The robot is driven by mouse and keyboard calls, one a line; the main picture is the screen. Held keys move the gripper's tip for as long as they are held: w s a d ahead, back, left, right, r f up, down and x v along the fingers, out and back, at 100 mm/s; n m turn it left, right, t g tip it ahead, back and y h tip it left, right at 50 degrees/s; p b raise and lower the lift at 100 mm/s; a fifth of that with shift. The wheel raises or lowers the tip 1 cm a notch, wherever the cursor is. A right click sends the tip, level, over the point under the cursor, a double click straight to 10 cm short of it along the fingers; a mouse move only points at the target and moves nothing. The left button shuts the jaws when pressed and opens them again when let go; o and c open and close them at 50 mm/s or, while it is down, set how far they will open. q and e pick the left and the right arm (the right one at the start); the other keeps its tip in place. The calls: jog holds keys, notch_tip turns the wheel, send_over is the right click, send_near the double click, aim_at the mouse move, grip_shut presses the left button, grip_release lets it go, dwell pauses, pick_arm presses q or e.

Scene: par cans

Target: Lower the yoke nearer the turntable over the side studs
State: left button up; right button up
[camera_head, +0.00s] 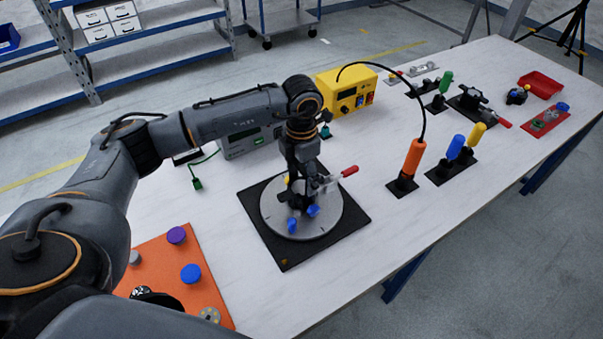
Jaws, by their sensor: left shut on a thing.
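The turntable (330,222) is a grey disc on a black square base in the middle of the bench. My left gripper (306,180) points down over it and is shut on a dark part, which I take for the yoke, though gripper and wrist mostly hide it. Two blue pieces (313,211) show low at the gripper's near side. My right gripper is not in view.
An orange mat (150,255) with purple and blue knobs lies at the near left. Behind the turntable stand a grey instrument (238,146) and a yellow box (340,82). Several coloured-handled tools, including an orange one (413,158), stand at right.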

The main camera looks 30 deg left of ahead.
pick_arm(q)
jog(key=shift+f+b, duration=0.15)
jog(key=shift+b, duration=0.2)
dwell(0.6)
jog(key=o, duration=0.8)
jog(key=shift+o, duration=0.4)
jog(key=o, duration=0.3)
notch_tip(320, 180, up, 12)
